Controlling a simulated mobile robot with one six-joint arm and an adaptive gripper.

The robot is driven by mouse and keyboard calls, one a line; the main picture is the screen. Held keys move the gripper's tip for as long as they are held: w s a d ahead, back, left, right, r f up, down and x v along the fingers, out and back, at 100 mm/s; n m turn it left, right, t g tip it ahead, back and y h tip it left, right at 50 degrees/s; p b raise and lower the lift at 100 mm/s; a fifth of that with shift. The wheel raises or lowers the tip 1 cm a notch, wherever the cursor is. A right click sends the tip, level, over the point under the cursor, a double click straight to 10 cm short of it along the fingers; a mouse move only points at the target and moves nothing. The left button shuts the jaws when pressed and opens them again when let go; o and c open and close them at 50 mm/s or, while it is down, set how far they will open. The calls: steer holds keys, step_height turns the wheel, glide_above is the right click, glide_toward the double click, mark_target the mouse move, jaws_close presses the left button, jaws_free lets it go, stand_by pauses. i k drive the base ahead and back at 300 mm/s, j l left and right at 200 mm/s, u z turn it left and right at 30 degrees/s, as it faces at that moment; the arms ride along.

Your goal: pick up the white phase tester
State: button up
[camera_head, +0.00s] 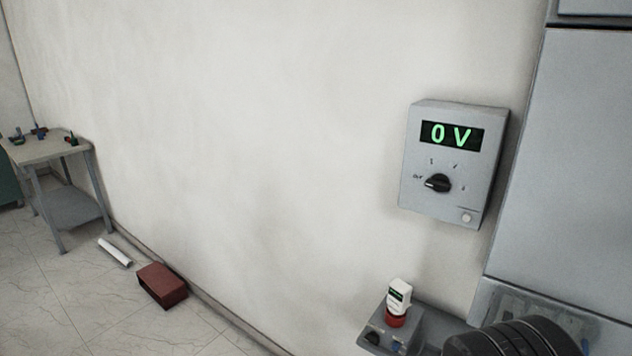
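A small white device with a dark green display and a red base (399,297) stands upright on a grey shelf or holder (420,318) at the lower right; it looks like the white phase tester. Nothing is touching it that I can see. My gripper is not in view. A black ribbed rounded part (515,340) at the bottom right edge hides some of the shelf's right side; I cannot tell what it is.
A grey wall box (453,165) reading "0 V" with a black knob hangs above the tester. A grey cabinet (570,150) stands at right. Far left are a table (45,150) with small items, a white roll (115,252) and a red-brown box (162,285) on the floor.

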mark_target(399, 292)
steer(key=i+l, duration=0.2)
steer(key=i, duration=0.25)
steer(key=i+l, duration=0.2)
steer(key=i, duration=0.25)
